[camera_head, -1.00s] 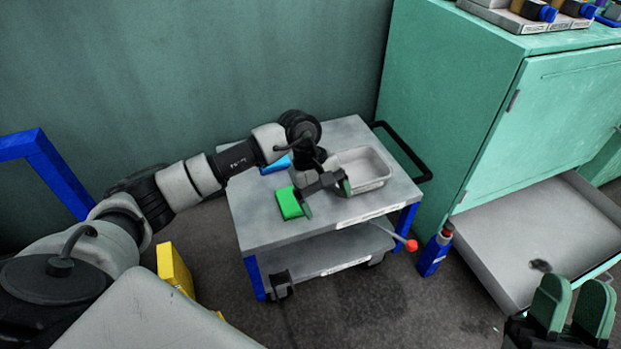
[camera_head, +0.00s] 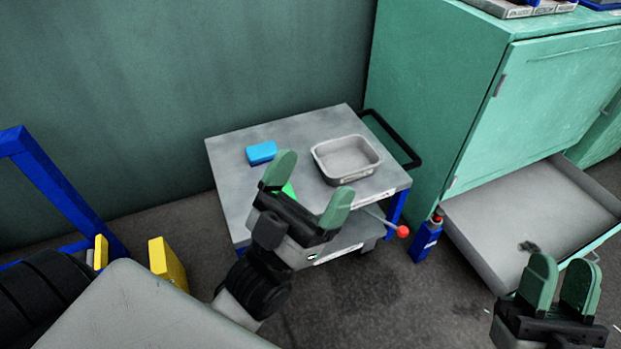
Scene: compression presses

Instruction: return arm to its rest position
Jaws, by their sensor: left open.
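My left gripper (camera_head: 308,190) is in front of the cart, fingers pointing up and spread apart, with nothing between them. It hides part of a green block (camera_head: 288,189) on the cart top. My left arm is folded back near the bottom of the view. My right gripper (camera_head: 559,292) is at the lower right, its two green fingers upright with a narrow gap between them, and holds nothing visible.
The grey cart (camera_head: 230,155) carries a blue block (camera_head: 261,153) and an empty metal tray (camera_head: 346,160). A red-tipped lever (camera_head: 403,231) sticks out at its front right. A green cabinet (camera_head: 440,90) has an open drawer (camera_head: 490,240). Yellow objects (camera_head: 167,262) stand at lower left.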

